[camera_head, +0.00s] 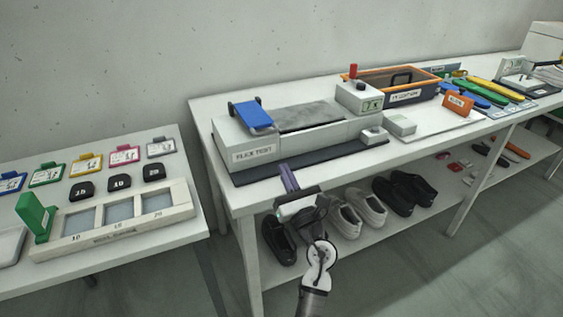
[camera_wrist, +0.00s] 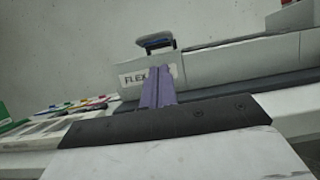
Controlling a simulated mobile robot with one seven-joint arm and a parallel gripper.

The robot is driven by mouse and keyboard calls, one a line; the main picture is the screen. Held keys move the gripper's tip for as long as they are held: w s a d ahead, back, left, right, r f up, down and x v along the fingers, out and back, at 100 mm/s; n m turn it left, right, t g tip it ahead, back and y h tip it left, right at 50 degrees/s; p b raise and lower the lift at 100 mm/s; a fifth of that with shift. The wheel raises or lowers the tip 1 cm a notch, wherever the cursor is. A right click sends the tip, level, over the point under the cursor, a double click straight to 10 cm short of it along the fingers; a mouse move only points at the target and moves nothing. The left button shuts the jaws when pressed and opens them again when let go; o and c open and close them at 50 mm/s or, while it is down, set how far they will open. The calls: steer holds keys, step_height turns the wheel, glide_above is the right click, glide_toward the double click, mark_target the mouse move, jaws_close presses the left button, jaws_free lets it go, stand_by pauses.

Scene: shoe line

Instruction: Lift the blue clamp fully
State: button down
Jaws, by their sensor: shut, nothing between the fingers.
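The blue clamp (camera_head: 253,113) is a flat blue plate between dark side arms at the left end of the grey FLEX TEST machine (camera_head: 254,154). It looks tilted, and I cannot tell how far it is raised. In the wrist view the clamp (camera_wrist: 156,43) shows nearly edge-on above the machine (camera_wrist: 225,62). My gripper (camera_head: 288,178) is in front of the table's front edge, below and right of the clamp and apart from it. Its purple fingers (camera_wrist: 158,85) are shut and empty, and cover part of the machine's label in the wrist view.
A dark mat (camera_head: 300,160) lies along the machine's front. A grey box with a red knob (camera_head: 359,97) and an orange-rimmed bin (camera_head: 400,90) stand to the right. Shoes (camera_head: 345,218) sit on the shelf below. A separate table (camera_head: 150,240) at left holds coloured tags and a tray.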

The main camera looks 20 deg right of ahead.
steer(key=p+x, duration=0.2)
steer(key=x, duration=0.5)
steer(key=shift+w+r, duration=0.3)
steer(key=shift+w, duration=0.45)
steer(key=shift+r, duration=0.15)
